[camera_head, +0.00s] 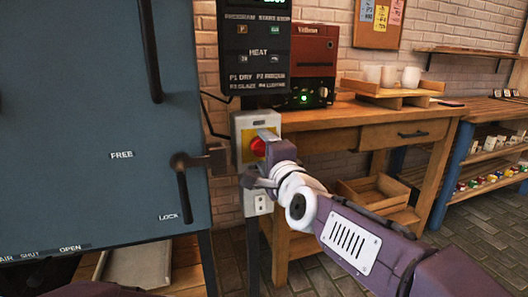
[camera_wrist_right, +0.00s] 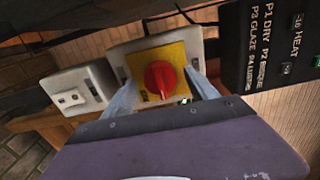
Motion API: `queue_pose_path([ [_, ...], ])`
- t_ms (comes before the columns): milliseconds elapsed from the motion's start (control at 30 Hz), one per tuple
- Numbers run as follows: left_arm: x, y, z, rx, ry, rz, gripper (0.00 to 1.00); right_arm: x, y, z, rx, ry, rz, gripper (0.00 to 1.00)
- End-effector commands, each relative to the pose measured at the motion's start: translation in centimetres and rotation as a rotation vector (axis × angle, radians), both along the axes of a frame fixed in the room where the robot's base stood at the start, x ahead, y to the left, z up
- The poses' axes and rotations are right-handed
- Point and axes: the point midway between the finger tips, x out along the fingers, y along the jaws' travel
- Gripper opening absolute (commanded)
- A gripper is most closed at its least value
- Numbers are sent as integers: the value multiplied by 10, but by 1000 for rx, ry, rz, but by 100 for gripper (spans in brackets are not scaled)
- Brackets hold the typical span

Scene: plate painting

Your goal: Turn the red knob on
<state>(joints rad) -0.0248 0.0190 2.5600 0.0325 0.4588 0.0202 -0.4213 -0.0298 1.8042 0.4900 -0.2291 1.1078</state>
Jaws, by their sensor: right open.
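The red knob (camera_head: 257,147) sits on a yellow plate (camera_head: 247,134) on a grey switch box (camera_head: 239,120), beside the blue kiln-like cabinet. In the right wrist view the knob (camera_wrist_right: 160,80) faces me near the middle, with its yellow plate (camera_wrist_right: 140,62) around it. My right gripper (camera_head: 261,158) is at the switch box. Its open fingers (camera_wrist_right: 163,90) show on either side of the knob in the wrist view, with gaps between them and the knob. In the head view the gripper partly hides the plate. My left gripper is out of view.
The blue cabinet (camera_head: 80,120) with a lever handle (camera_head: 183,180) stands close on the left. A black control panel (camera_head: 255,45) is above the switch box. A white socket (camera_head: 257,203) is below it. A wooden table (camera_head: 350,120) stands behind on the right.

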Motion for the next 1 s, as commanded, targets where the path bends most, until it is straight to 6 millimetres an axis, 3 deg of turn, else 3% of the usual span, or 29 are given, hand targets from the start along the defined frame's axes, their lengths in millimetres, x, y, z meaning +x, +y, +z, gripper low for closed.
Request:
queue_pose_path([
  [167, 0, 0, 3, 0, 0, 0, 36, -9, -3, 2, 0, -1, 1, 67],
  [400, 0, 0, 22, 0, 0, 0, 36, -68, -22, 7, 1, -3, 2, 67],
  [500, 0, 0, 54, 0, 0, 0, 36, -71, -25, 11, -6, 7, -10, 67],
  [633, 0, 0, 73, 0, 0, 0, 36, -79, -28, 7, -6, 5, -8, 67],
  [1000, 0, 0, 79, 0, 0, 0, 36, -87, -28, 0, 0, -1, 1, 67],
])
